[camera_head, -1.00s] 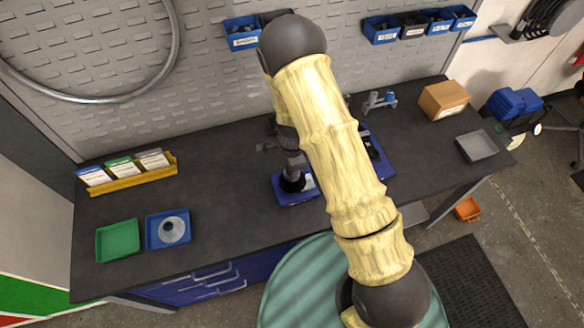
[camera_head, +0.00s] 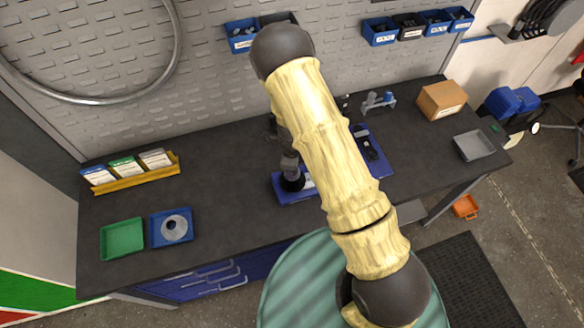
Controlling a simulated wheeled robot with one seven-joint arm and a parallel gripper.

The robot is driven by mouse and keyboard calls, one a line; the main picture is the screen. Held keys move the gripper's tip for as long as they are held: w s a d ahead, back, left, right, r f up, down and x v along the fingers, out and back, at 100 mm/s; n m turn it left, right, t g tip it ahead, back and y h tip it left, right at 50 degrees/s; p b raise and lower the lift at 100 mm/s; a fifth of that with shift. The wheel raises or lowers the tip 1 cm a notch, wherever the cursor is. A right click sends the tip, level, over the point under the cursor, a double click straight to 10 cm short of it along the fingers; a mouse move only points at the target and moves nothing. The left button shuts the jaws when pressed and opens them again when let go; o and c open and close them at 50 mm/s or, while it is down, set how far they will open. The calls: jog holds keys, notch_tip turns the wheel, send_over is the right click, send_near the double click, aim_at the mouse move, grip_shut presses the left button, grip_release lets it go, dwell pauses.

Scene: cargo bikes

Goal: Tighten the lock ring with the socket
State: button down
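My yellow-sleeved arm crosses the middle of the head view and hides much of the bench centre. My gripper's dark end (camera_head: 291,182) shows just left of the arm, low over the left part of a blue mat or tray (camera_head: 288,198). Its fingers are not clear, and I cannot tell whether it holds anything. The lock ring and socket cannot be made out for certain. A grey ring-like disc with a dark centre (camera_head: 174,227) lies in a blue tray (camera_head: 157,238) at the left. A dark tool (camera_head: 364,143) lies on the blue mat's right part.
A green tray (camera_head: 122,238) sits left of the blue tray. A yellow rack of cards (camera_head: 137,181) is behind. A clamp-like blue and grey tool (camera_head: 378,101), a cardboard box (camera_head: 441,100) and a grey tray (camera_head: 473,146) are at the right. The bench's middle left is clear.

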jog(key=shift+s+f, duration=0.15)
jog(key=shift+s, duration=0.1)
jog(key=shift+m+p, duration=0.6)
jog(key=shift+m, duration=0.2)
jog(key=m+p, duration=0.2)
jog(key=m, duration=0.2)
jog(key=shift+p, duration=0.3)
jog(key=shift+m, duration=0.3)
jog(key=m, duration=0.2)
jog(key=shift+m, duration=0.4)
jog(key=m, duration=0.3)
jog(key=shift+m, duration=0.3)
jog(key=shift+w+r, duration=0.1)
jog(key=shift+r, duration=0.1)
